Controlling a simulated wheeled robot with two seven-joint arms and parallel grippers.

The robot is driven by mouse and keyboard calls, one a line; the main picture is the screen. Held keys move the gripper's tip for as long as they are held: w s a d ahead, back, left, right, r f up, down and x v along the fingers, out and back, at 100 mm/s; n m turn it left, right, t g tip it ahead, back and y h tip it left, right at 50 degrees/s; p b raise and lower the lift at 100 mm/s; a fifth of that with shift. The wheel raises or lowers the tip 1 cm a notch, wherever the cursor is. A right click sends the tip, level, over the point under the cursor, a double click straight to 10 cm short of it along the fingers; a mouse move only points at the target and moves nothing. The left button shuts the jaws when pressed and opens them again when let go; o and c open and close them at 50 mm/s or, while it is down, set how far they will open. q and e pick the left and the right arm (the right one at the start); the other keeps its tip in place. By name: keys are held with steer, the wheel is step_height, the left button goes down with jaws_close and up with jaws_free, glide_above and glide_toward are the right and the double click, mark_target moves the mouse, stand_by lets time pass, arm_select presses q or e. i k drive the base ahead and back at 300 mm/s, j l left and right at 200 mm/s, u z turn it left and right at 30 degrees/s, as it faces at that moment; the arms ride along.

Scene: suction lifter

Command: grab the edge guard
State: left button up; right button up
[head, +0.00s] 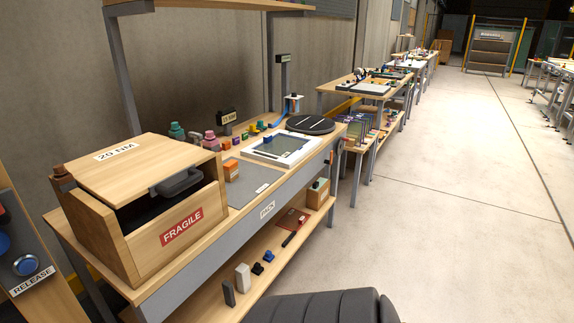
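I cannot tell for sure which object is the edge guard. Small pieces stand on the lower shelf of the near bench: a dark grey upright block (229,293), a white block (242,277), a black piece (257,268) and a blue-black piece (268,256). A thin black bar (289,239) lies further along that shelf, beside a reddish-brown flat piece (293,221). Neither of my grippers is in view.
A wooden crate (130,235) marked FRAGILE, its lid partly open, stands on the bench's near end. Behind it are a grey mat (243,185), a white-framed tray (262,156) and a black disc (310,125). A RELEASE button panel (28,265) is at left. The floor right is clear.

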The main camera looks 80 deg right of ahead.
mark_target(231, 167)
steer(key=z, duration=2.25)
steer(key=i+l+u, duration=0.65)
steer(key=l, duration=0.2)
steer(key=i+l+u, duration=0.45)
steer(key=l, duration=0.3)
steer(key=i+l+u, duration=0.1)
steer(key=l+u, duration=0.15)
steer(key=i+l+u, duration=0.2)
steer(key=l, duration=0.35)
steer(key=k, duration=0.1)
